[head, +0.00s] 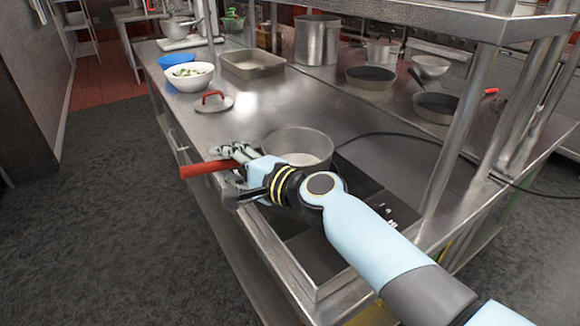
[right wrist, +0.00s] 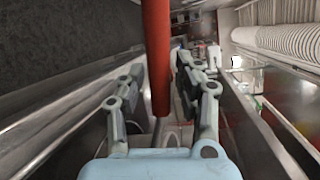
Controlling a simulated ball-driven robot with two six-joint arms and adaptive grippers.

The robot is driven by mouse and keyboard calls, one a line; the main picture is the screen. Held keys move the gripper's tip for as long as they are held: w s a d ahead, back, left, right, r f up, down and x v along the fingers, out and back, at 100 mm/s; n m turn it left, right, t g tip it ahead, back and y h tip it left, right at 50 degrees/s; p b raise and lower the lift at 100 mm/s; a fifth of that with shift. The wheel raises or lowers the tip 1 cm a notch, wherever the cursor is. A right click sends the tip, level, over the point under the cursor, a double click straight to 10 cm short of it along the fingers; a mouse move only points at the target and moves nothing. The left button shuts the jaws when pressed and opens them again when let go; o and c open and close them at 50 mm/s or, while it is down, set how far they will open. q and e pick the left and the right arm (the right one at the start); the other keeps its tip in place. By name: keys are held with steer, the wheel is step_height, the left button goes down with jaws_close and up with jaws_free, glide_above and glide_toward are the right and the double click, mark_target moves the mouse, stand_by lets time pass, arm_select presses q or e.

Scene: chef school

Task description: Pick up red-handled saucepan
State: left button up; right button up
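The saucepan (head: 300,142) is a steel pot standing on or over the dark hob at the counter's front edge in the head view. Its red handle (head: 205,169) points left, out over the counter edge. My right gripper (head: 236,168) is at the handle, hiding the part near the pot. In the right wrist view the red handle (right wrist: 156,55) runs between the two spread fingers of my right gripper (right wrist: 163,95). A gap shows on the left side, and the right finger is nearer to the handle. My left gripper is not in view.
A lid with a red grip (head: 214,102), a white bowl (head: 189,77) and a metal tray (head: 252,65) stand farther back on the counter. A shelf post (head: 455,140) rises to the right. A black cable (head: 420,143) crosses the counter. The floor at left is clear.

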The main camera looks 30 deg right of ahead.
jaws_close()
steer(key=shift+r, duration=0.15)
